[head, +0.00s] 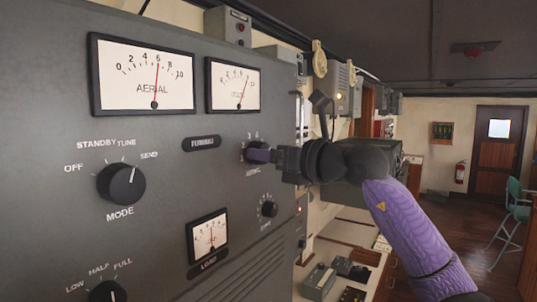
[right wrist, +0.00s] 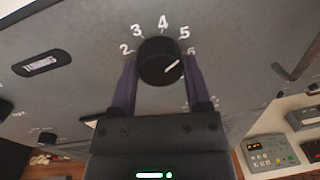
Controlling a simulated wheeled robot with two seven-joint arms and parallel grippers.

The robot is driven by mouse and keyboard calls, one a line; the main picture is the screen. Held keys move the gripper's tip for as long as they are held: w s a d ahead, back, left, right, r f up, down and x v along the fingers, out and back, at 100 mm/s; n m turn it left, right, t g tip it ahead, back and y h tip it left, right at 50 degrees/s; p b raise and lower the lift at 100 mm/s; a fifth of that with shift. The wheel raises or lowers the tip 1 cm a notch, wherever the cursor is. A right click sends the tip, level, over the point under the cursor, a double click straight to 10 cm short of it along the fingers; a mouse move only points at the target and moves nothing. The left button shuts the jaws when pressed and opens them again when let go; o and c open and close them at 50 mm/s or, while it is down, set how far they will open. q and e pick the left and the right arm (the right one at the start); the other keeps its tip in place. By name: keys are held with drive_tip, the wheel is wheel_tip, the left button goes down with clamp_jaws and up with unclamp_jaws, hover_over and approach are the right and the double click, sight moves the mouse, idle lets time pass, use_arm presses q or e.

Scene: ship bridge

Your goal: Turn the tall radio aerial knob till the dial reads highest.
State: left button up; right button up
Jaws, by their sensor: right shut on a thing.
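The aerial dial (head: 143,75) at the upper left of the radio panel has its needle close to 6 on a 0 to 10 scale. My right gripper (head: 258,154) is shut on a round black knob below and right of the dials; its purple fingers hide part of it in the head view. In the right wrist view, the knob (right wrist: 160,62) sits between the two fingers of my right gripper (right wrist: 160,85). Its white pointer line points right, close to the 6 of the printed numbers. My left gripper is not in view.
A volts dial (head: 233,85) is beside the aerial dial. A mode knob (head: 121,183) points near SEND. A load meter (head: 208,236) and a small knob (head: 268,208) sit below the gripped knob. A chair (head: 513,212) and a door (head: 497,150) are far right.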

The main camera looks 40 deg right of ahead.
drive_tip(key=shift+r+m+g+p, duration=0.1)
drive_tip(key=shift+m+g+p, duration=0.25)
drive_tip(key=shift+m, duration=3.35)
drive_tip(key=shift+y, duration=0.3)
drive_tip(key=o, duration=1.3)
drive_tip(key=b+v, duration=0.7)
drive_tip(key=v, duration=0.3)
